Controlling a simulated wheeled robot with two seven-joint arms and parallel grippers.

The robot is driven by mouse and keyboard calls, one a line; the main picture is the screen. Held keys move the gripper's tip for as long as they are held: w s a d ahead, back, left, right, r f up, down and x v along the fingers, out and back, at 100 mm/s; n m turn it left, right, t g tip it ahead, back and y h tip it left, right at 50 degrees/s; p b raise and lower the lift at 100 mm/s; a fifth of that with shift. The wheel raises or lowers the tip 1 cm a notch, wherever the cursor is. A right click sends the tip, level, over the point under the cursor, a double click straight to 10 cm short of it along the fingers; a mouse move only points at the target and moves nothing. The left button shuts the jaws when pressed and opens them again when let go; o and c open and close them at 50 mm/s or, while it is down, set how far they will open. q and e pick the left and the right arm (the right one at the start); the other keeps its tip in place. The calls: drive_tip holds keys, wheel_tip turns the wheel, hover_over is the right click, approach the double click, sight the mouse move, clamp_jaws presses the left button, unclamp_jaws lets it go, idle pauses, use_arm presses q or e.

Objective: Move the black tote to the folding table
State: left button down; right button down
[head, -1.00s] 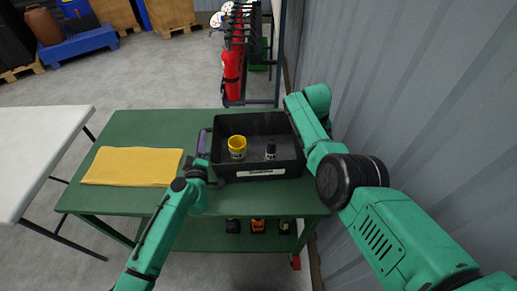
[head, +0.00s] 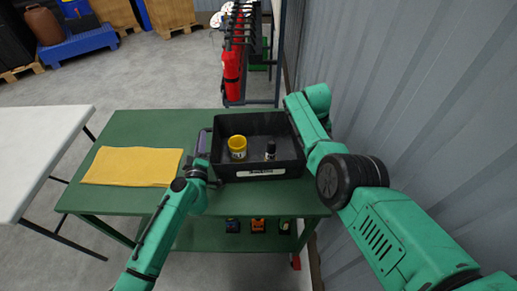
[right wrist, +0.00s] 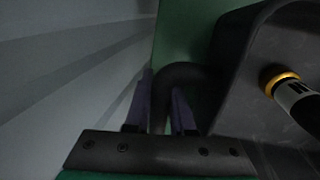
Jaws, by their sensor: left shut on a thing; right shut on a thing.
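The black tote (head: 222,165) stands level on the green workbench (head: 135,130), near its right end. My left gripper (head: 204,145) is shut on the tote's left side handle. In the right wrist view, my right gripper (right wrist: 160,108) has its purple fingers on both sides of the black handle (right wrist: 185,75). In the head view my right arm hides that gripper. The white folding table (head: 40,145) is at the far left, and its top looks bare where it shows.
A yellow cloth (head: 132,166) lies on the bench left of the tote. Several tools (head: 258,226) sit on the lower shelf. A grey corrugated wall (head: 420,90) runs close along the right. A rack with red extinguishers (head: 232,70) stands behind the bench. A floor gap separates bench and folding table.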

use_arm(q)
drive_tip(key=shift+s+a+f, duration=0.1)
drive_tip(key=shift+a+f, duration=0.1)
drive_tip(key=shift+f, duration=0.1)
use_arm(e)
drive_tip(key=shift+w+d+r, duration=0.1)
drive_tip(key=shift+d+r, duration=0.1)
